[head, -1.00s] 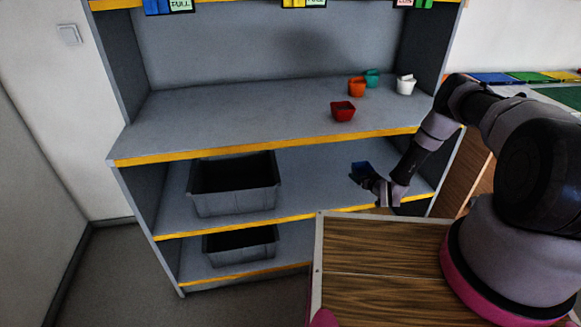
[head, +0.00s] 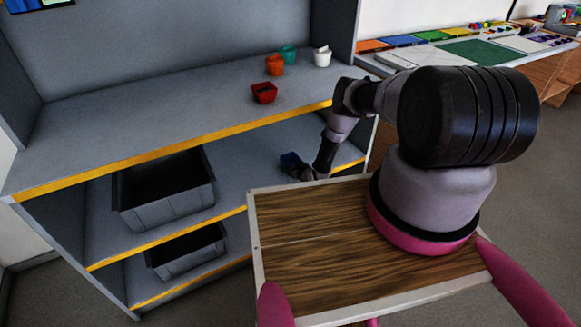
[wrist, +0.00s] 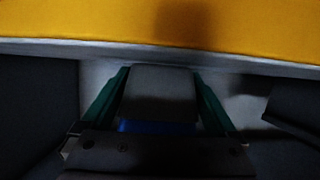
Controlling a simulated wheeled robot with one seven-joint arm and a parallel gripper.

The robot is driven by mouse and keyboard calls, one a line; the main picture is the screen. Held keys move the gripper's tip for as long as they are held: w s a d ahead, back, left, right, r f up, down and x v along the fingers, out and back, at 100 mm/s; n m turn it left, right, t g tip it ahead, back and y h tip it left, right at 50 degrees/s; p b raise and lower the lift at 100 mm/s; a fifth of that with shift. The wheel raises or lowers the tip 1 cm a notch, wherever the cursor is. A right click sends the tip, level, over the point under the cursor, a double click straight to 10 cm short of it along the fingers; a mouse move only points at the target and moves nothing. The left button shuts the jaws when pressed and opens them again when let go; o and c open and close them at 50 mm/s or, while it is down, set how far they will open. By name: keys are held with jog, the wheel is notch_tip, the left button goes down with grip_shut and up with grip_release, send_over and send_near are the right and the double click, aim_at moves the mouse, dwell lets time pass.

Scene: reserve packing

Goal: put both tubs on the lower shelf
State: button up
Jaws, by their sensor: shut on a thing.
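A blue tub (head: 289,159) is held in my gripper (head: 294,166) at the right part of the shelf below the top board, inside its front edge. I cannot tell whether it touches the shelf. In the wrist view, my gripper (wrist: 158,105) has its green fingers either side of a dark grey block shape, with a strip of the blue tub (wrist: 155,127) below it. A red tub (head: 264,93) with dark contents stands on the upper board. The lower shelf (head: 245,165) shows bare grey around the blue tub.
Orange (head: 275,65), teal (head: 288,54) and white (head: 322,57) cups stand behind the red tub. A large grey bin (head: 165,190) fills the lower shelf's left; another bin (head: 188,251) sits beneath. Yellow-edged boards and the shelf's right side wall bound the space.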

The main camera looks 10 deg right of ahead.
jog(key=shift+f, duration=0.15)
jog(key=o, duration=0.9)
jog(key=shift+o, duration=0.2)
jog(key=shift+s+d+r, duration=0.1)
jog(key=shift+s+r, duration=0.05)
jog(key=shift+r, duration=0.05)
jog(key=v, duration=1.1)
jog(key=shift+s+r, duration=0.15)
jog(key=shift+s, duration=0.15)
jog(key=shift+d, duration=0.1)
